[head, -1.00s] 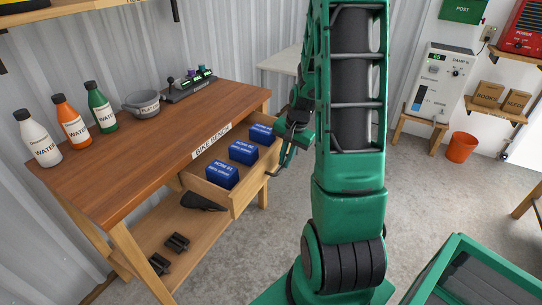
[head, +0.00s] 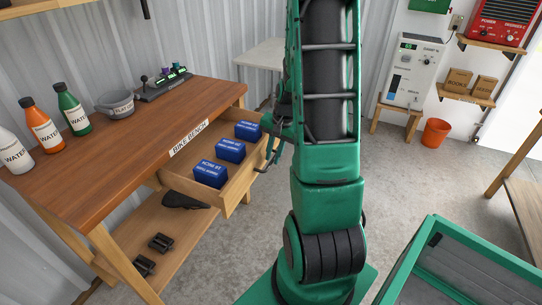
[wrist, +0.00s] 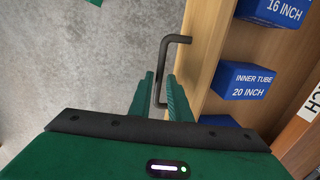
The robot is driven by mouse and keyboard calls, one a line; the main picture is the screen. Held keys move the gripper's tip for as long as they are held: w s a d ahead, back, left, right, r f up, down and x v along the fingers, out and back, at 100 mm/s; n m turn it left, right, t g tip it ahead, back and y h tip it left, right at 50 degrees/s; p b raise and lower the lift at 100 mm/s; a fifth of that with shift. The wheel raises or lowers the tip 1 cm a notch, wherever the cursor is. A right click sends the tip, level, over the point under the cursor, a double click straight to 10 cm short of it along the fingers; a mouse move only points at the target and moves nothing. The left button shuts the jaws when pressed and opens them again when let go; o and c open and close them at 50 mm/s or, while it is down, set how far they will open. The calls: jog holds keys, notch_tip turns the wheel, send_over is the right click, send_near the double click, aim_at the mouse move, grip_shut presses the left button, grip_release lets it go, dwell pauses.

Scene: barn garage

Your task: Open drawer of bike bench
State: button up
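The bike bench (head: 130,135) stands at the left in the head view. Its wooden drawer (head: 238,187) is pulled well out, with several blue inner tube boxes (head: 231,150) inside. The dark bent-bar drawer handle (head: 273,155) is on the drawer front, partly behind my arm. In the wrist view my gripper (wrist: 160,76) has its green fingers close on either side of the handle (wrist: 176,39), one outside the bar and one between bar and drawer front. The fingers look closed on the bar; exact contact is hard to see. My arm hides most of the gripper in the head view.
A lower shelf (head: 172,240) holds dark parts. Open concrete floor lies right of my arm, with an orange bucket (head: 436,132) farther back.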

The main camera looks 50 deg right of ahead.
notch_tip(320, 180, up, 10)
jog(key=s, duration=0.1)
jog(key=shift+s+d+r, duration=0.25)
jog(key=shift+s+d, duration=0.1)
dwell(0.7)
jog(key=s+a+r+n+g, duration=0.1)
jog(key=s+a+r+n, duration=0.2)
jog(key=s+a, duration=0.4)
jog(key=s+a+r+n+g, duration=0.1)
jog(key=s+a+r+n, duration=0.2)
jog(key=s+a, duration=0.5)
jog(key=s+n, duration=0.1)
jog(key=s, duration=0.2)
jog(key=shift+r+n+h, duration=0.3)
jog(key=shift+r+n, duration=0.05)
jog(key=shift+n, duration=0.05)
